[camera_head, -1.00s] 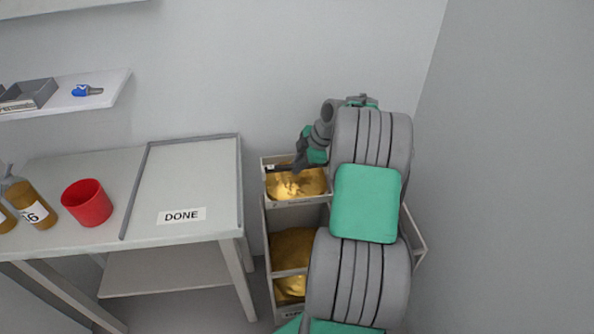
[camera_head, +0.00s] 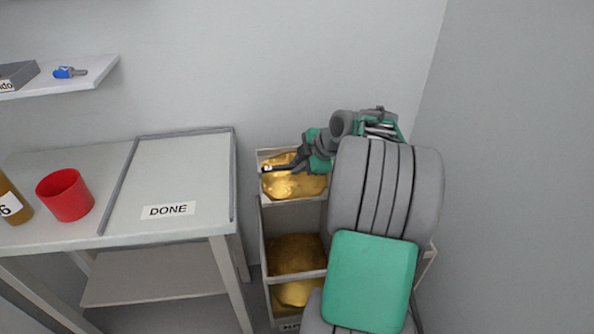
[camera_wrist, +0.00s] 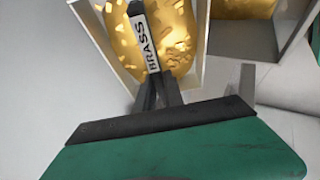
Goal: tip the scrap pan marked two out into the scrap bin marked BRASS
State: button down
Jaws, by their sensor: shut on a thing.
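My gripper (camera_head: 283,167) reaches in from the right over the farthest scrap bin (camera_head: 323,198), a pale open box with gold scrap (camera_head: 300,186) in it. In the wrist view my gripper (camera_wrist: 157,88) is shut on a slim dark piece (camera_wrist: 137,9) that carries a white label reading BRASS (camera_wrist: 152,45). This piece lies in front of the gold scrap in that view. I cannot tell whether it is part of a pan or of something else. No pan marked two can be made out.
A middle bin (camera_head: 290,276) and a nearer bin, both with gold in them, stand this side, partly behind my arm. On the left is a table (camera_head: 190,242) with a DONE label (camera_head: 168,210) and a red cup (camera_head: 66,194). Walls close the back and right.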

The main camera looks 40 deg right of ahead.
jog(key=s+t+b, duration=0.1)
jog(key=b, duration=0.4)
jog(key=s+a+f+t+h+b, duration=0.1)
jog(key=t+b, duration=0.1)
jog(key=b, duration=0.3)
jog(key=shift+s+a+f+n+b, duration=0.1)
jog(key=shift+s+f+n+b, duration=0.05)
jog(key=shift+s+n+b, duration=0.2)
jog(key=s+a+f+n+t+h+b, duration=0.1)
jog(key=s+a+f+n+t+b, duration=0.1)
jog(key=s+f+t+b, duration=0.3)
jog(key=shift+s+a+f+t+h+b, duration=0.4)
jog(key=shift+f+t+b, duration=0.5)
jog(key=shift+b, duration=0.85)
